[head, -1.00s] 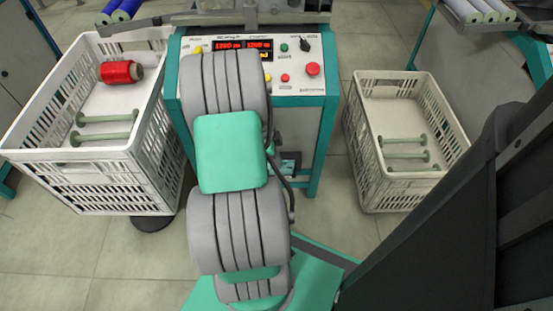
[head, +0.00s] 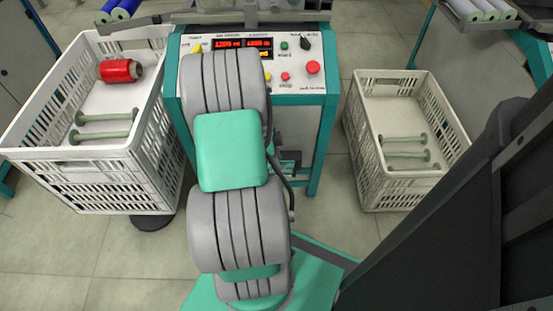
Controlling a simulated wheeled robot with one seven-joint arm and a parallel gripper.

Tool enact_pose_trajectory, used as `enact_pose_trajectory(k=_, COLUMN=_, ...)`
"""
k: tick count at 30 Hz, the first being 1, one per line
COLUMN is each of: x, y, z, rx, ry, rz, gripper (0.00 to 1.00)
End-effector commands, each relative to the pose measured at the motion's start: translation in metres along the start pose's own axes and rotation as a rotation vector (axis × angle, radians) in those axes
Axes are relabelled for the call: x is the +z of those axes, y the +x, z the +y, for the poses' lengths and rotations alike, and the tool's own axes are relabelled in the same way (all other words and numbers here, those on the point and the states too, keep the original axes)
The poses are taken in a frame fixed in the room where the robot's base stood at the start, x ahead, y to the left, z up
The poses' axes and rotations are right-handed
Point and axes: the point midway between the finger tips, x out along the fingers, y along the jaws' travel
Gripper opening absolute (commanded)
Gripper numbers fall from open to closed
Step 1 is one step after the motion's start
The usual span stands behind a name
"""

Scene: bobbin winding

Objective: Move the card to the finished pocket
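Neither the card nor the finished pocket can be made out in the head view. My grey and teal arm fills the middle of the picture, reaching up toward the machine's control panel (head: 292,72). It covers the left part of the panel and the machine's front. My gripper does not show, so its opening and anything in it are hidden.
A white crate (head: 95,160) at left holds a red bobbin (head: 119,71) and empty green spools (head: 103,118). A beige crate (head: 410,184) at right holds several empty spools (head: 404,138). Clear floor (head: 335,200) lies between machine and right crate.

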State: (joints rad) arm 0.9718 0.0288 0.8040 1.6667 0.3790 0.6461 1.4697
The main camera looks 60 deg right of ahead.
Motion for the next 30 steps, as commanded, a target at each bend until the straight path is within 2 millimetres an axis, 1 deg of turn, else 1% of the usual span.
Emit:
enact_pose_trajectory(k=5, x=0.0, y=0.0, z=0.0, rx=0.0, ry=0.0, rz=0.0, gripper=0.3)
enact_pose_trajectory(k=8, x=-0.001, y=-0.008, z=-0.001, rx=-0.002, ry=0.0, rz=0.0, gripper=0.3)
enact_pose_trajectory(k=15, x=-0.001, y=-0.058, z=-0.001, rx=-0.004, ry=0.0, rz=0.0, gripper=0.3)
enact_pose_trajectory(k=19, x=-0.001, y=-0.075, z=0.0, rx=-0.001, ry=0.0, rz=0.0, gripper=0.3)
enact_pose_trajectory(k=22, x=0.0, y=-0.079, z=0.0, rx=0.0, ry=0.0, rz=0.0, gripper=0.3)
enact_pose_trajectory(k=30, x=0.001, y=-0.079, z=0.0, rx=-0.001, ry=-0.004, rz=-0.001, gripper=0.3)
